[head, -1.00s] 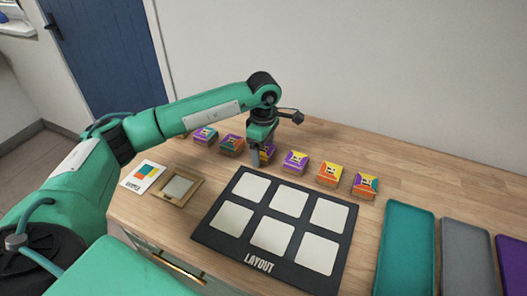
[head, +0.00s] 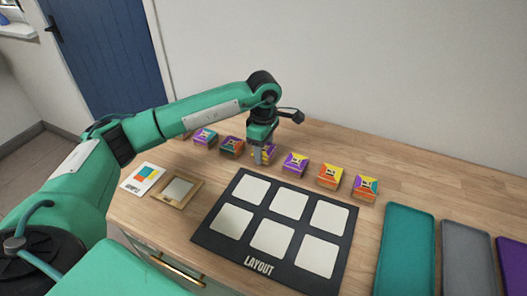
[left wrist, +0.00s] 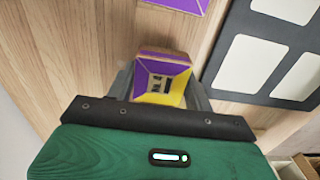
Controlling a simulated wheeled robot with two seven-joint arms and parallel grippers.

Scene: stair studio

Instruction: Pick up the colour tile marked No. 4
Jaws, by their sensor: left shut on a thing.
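My left gripper (head: 260,155) is shut on a purple and yellow tile (left wrist: 162,78) in the row on the wooden table. In the left wrist view the tile sits between the two fingers, with a dark mark on its top that is too small to read. In the head view the gripper partly hides this tile (head: 269,154). It is at or very near the table top; I cannot tell if it touches. Other tiles stand on both sides, such as a purple and yellow one (head: 295,163) to the right. My right gripper is not in view.
A black layout board (head: 227,244) with pale squares lies in front of the row. A sample card (head: 142,178) and a small wooden frame (head: 196,191) lie at left. Teal (head: 405,250), grey (head: 466,262) and purple (head: 511,255) trays stand at right.

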